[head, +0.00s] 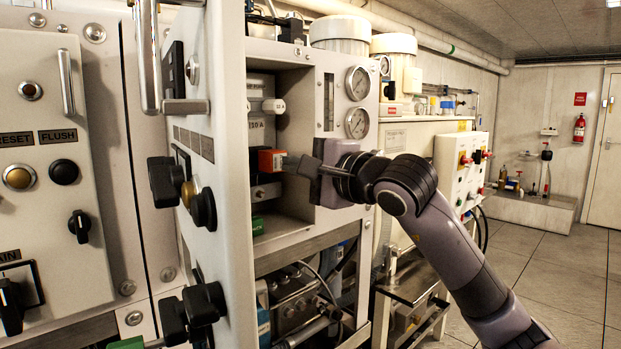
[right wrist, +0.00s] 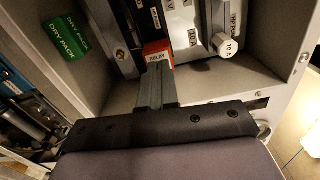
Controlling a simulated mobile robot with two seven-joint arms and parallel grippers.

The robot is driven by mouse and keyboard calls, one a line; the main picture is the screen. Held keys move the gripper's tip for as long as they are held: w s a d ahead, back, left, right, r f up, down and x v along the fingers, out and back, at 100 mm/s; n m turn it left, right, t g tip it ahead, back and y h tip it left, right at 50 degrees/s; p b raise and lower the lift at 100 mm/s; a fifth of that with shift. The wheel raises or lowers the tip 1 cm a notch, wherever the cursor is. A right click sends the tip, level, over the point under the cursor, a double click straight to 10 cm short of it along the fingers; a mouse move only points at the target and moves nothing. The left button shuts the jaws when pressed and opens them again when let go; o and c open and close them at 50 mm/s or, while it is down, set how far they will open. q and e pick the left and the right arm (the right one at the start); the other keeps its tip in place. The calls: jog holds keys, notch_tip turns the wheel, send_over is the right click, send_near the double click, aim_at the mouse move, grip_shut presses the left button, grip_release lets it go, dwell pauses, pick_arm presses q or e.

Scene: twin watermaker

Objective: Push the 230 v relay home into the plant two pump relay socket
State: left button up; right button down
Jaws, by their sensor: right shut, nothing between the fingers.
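The relay is an orange-red block (head: 269,160) inside the open electrical cabinet, seated against dark hardware on the back wall. In the right wrist view the relay (right wrist: 157,51) carries a white label reading RELAY. My right gripper (head: 292,163) reaches in from the right with its fingers together and empty. In the right wrist view its fingertips (right wrist: 160,70) are at the relay's front face, touching or very nearly so. The socket behind the relay is hidden, so I cannot tell how deep the relay sits. My left gripper is not in view.
The open panel door (head: 228,150) with black knobs stands close left of the relay. A green DRY PACK (right wrist: 84,38) lies in the cabinet. White 10 A fuse holders (right wrist: 223,43) sit beside the relay. The cabinet's side wall and gauges (head: 357,83) are to the right.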

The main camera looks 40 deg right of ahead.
jog(key=shift+w+d+f+m+b, duration=0.1)
jog(key=shift+w+m+b, duration=0.25)
jog(key=shift+m+b, duration=0.8)
jog(key=shift+w+m+b, duration=0.35)
jog(key=shift+m+b, duration=0.55)
jog(key=shift+b, duration=0.35)
jog(key=shift+w+d+f+m+b, duration=0.1)
jog(key=shift+w+m+b, duration=0.25)
jog(key=shift+m+b, duration=0.8)
jog(key=shift+w, duration=0.5)
jog(key=s+b, duration=0.2)
jog(key=s, duration=0.8)
jog(key=shift+d, duration=0.3)
